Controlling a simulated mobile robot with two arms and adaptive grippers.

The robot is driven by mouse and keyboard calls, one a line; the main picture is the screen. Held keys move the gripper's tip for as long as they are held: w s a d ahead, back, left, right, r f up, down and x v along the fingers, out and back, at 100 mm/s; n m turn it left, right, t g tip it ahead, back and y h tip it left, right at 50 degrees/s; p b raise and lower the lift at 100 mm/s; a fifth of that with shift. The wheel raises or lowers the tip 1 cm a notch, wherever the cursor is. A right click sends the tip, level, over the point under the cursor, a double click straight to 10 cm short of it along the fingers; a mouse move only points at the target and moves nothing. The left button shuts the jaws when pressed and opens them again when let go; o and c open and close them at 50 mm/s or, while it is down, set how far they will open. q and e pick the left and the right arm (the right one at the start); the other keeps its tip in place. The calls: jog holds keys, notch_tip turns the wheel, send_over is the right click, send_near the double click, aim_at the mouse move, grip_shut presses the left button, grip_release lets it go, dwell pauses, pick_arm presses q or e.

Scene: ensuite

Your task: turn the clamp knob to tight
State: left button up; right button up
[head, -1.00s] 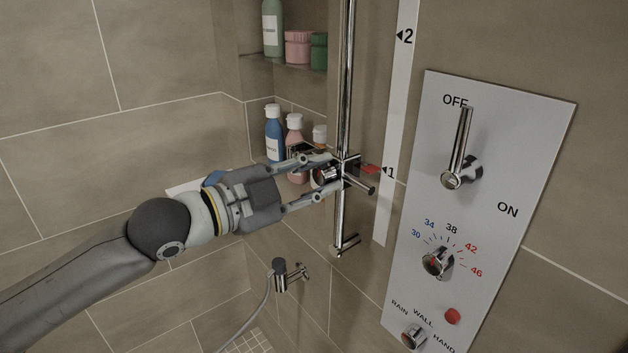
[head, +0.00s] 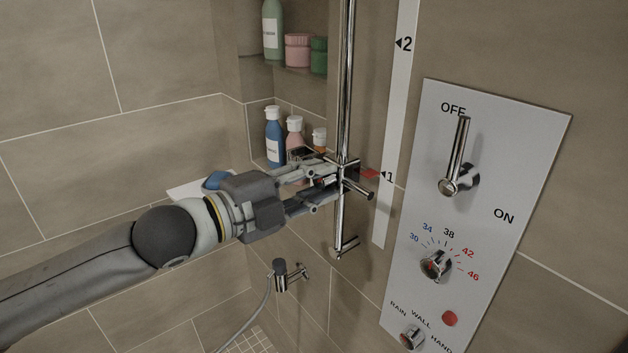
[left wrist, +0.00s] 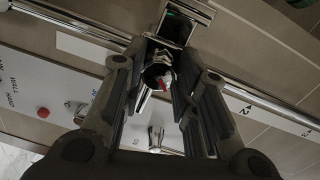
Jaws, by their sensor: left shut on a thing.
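The chrome clamp (head: 349,173) sits on the vertical rail (head: 345,80), its red pointer (head: 370,174) beside the 1 mark of the white scale. My left gripper (head: 330,181) comes in from the left and is shut on the clamp knob. The fingers hide most of the knob in the head view. In the left wrist view the round chrome knob (left wrist: 158,73), with a red mark on its face, sits between the two fingers of my left gripper (left wrist: 165,85). My right gripper is not in view.
A control panel (head: 545,150) with an OFF/ON lever (head: 458,155) and a temperature dial (head: 435,265) is to the right. Bottles, including a blue one (head: 274,135), stand in the niche behind the gripper. A hand shower holder (head: 281,277) is below.

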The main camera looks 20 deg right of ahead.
pick_arm(q)
jog(key=o, duration=1.1)
jog(key=shift+c, duration=0.2)
jog(key=shift+a, duration=0.1)
jog(key=v, duration=1.2)
